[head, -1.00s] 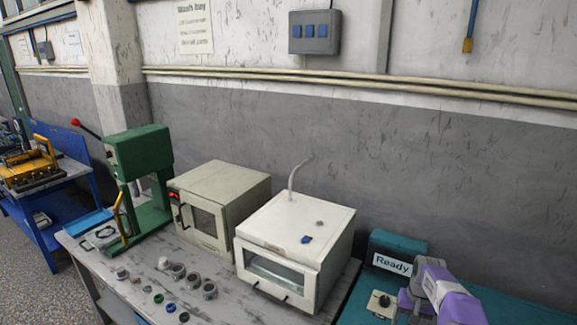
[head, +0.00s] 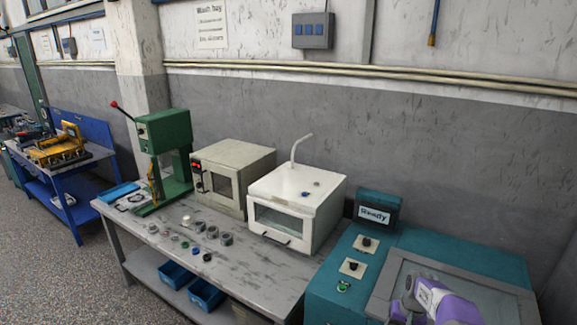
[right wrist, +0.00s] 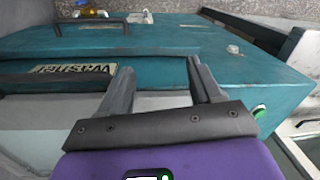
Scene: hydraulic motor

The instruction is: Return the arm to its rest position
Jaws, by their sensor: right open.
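My right arm, purple and grey, shows at the lower right of the head view, over the grey panel (head: 430,275) on top of the teal machine (head: 330,285). The right gripper (right wrist: 160,82) is open in the right wrist view, with two grey fingers apart and nothing between them. The teal machine (right wrist: 160,42) lies beyond the fingers. My left gripper is not in view.
A white box machine (head: 298,200), a beige oven (head: 232,180) and a green press (head: 167,150) stand along the workbench (head: 150,240). Several small metal parts lie in front. Blue bins (head: 205,293) sit on the lower shelf. Grey floor is clear at the left.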

